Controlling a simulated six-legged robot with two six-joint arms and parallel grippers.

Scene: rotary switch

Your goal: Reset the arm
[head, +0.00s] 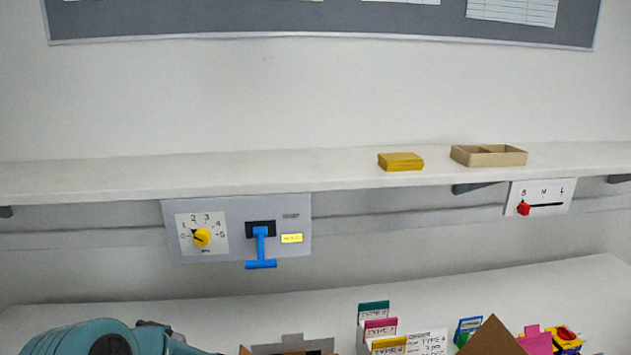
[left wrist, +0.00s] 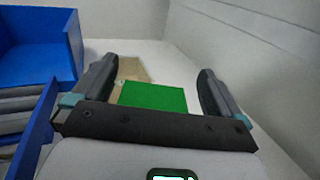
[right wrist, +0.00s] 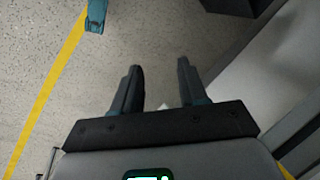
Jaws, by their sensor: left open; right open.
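A yellow rotary knob (head: 202,238) sits on a white numbered dial plate (head: 187,220) on the grey wall panel. Its dark pointer faces left, near the low numbers; the exact mark is hard to tell. My left gripper (left wrist: 160,70) is open and empty in the left wrist view, with a green block (left wrist: 153,96) and a tan piece (left wrist: 133,70) showing beyond and between its fingers. My right gripper (right wrist: 160,68) is open and empty above speckled floor in the right wrist view. Neither gripper shows clearly in the head view, and both are away from the knob.
A red slider (head: 523,208) is at right. A shelf (head: 280,172) holds a yellow block (head: 400,161) and a tan tray (head: 488,162). Blue bins (left wrist: 45,50) stand beside my left gripper.

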